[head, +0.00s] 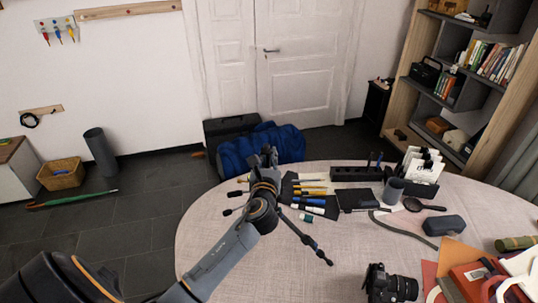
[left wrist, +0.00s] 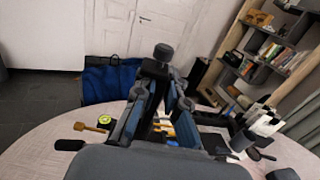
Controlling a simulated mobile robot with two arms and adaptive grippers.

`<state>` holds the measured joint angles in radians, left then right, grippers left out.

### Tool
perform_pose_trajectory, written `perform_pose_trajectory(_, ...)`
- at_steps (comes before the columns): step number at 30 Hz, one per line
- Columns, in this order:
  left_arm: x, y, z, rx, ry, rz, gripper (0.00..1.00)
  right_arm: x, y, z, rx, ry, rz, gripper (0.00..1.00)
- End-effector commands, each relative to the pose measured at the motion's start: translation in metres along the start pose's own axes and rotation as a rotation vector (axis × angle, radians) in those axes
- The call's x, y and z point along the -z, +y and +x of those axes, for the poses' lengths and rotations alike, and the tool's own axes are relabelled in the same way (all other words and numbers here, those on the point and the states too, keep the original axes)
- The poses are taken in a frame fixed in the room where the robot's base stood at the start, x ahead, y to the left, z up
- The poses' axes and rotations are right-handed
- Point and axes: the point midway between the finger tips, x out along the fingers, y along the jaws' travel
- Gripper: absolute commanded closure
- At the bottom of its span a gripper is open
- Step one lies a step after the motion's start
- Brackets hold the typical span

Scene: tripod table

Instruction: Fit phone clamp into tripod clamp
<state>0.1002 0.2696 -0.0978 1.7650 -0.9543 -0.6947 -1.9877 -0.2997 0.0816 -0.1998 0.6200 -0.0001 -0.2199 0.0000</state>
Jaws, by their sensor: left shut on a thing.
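My left gripper (head: 264,168) reaches over the table's far left part. In the left wrist view, its fingers (left wrist: 160,112) are shut on a dark piece with a round knob on top, which looks like the phone clamp (left wrist: 162,54). The tripod stands on the table below, mostly hidden by my arm; one leg (head: 312,243) shows to the right. A black tripod handle (left wrist: 70,145), a brass-coloured knob and a round yellow-green level show left of the fingers. The tripod clamp is hidden, so I cannot tell whether the two touch. My right gripper is not in view.
Screwdrivers on a dark mat (head: 308,196), a black rack (head: 356,173), a grey cup (head: 393,190) and a magnifying glass (head: 424,206) lie right of the tripod. A camera (head: 390,285) sits near the front. The table's left front is clear.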

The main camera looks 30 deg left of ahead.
Motion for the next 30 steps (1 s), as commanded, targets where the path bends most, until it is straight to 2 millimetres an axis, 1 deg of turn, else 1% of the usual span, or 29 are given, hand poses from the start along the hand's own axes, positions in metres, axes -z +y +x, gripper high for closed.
perform_pose_trajectory(2,0.002,0.0,0.0,0.0,-0.001,0.001,1.0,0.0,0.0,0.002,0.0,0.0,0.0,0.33)
perform_pose_trajectory(3,0.002,0.0,0.0,0.0,-0.002,0.0,0.85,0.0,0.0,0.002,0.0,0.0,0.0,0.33)
perform_pose_trajectory(5,0.001,0.0,0.0,0.0,-0.002,0.0,0.73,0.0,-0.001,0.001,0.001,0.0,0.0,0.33)
perform_pose_trajectory(6,0.001,0.0,0.0,0.0,-0.001,0.0,0.64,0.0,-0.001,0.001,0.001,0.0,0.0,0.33)
perform_pose_trajectory(7,0.001,0.0,0.0,0.0,-0.001,0.0,0.62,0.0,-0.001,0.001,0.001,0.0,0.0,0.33)
perform_pose_trajectory(15,0.002,0.0,-0.001,0.0,0.0,0.0,0.62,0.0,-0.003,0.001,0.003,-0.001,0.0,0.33)
perform_pose_trajectory(17,0.003,0.0,-0.003,0.001,0.001,0.001,0.62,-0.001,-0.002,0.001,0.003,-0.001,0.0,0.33)
perform_pose_trajectory(19,0.003,-0.001,-0.01,0.002,0.001,0.001,0.62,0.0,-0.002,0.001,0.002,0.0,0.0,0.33)
perform_pose_trajectory(23,0.003,-0.001,-0.032,0.002,0.001,0.0,0.62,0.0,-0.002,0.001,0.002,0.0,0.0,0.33)
perform_pose_trajectory(30,0.004,-0.001,-0.084,0.002,0.003,-0.001,0.62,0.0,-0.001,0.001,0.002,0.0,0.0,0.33)
